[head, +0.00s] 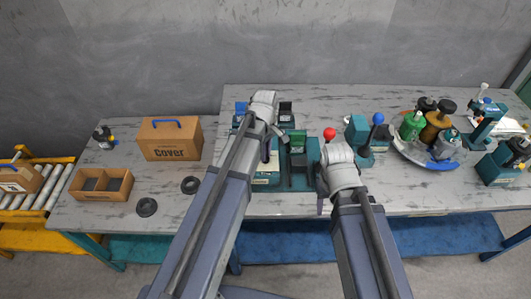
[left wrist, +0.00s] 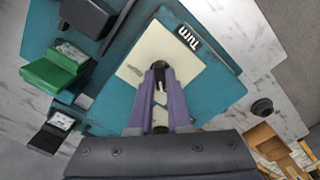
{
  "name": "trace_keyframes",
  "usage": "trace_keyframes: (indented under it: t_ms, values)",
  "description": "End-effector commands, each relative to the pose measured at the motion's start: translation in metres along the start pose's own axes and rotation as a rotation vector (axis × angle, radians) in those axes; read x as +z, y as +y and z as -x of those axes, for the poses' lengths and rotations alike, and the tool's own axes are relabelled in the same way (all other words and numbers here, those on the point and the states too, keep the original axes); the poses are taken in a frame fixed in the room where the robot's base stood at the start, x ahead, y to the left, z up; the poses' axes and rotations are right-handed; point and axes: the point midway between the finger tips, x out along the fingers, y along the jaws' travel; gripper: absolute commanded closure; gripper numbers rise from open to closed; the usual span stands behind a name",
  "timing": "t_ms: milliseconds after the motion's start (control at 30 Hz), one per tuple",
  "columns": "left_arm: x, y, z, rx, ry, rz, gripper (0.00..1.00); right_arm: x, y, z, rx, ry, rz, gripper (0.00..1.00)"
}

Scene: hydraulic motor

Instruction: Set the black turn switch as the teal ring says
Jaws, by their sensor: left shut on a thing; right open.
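The turn panel is a teal box with a cream plate (left wrist: 192,62) and a black "turn" label (left wrist: 188,38) in the left wrist view. My left gripper (left wrist: 160,76) has its purple fingers shut on the black turn switch (left wrist: 159,66) over the plate. Only a little of the switch shows between the fingertips, so its pointing direction cannot be told. I cannot make out a teal ring. In the head view my left gripper (head: 268,152) partly hides the cream panel. My right gripper (head: 322,199) is open, apart from the panel on its right.
A green switch (head: 298,138) and dark boxes stand right beside the panel. A red knob (head: 330,133) and a blue-knobbed lever (head: 378,118) are near my right arm. Bottles on a tray (head: 432,162) stand farther right. The Cover box (head: 170,138) and open tray (head: 128,188) are left.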

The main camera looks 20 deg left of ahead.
Motion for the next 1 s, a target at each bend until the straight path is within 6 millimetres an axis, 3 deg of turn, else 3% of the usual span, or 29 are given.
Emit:
trace_keyframes:
  t_ms: [467, 1000]
  values:
    - [0.0000, -0.0001, -0.0001, 0.000, 0.000, -0.049, 1.00, 0.0000, 0.0000, -0.0001, 0.000, 0.000, 0.000, 0.50]
    - [0.0000, -0.0002, -0.0001, 0.000, 0.000, -0.496, 1.00, 0.0000, 0.0000, -0.0001, 0.000, 0.000, 0.000, 0.50]
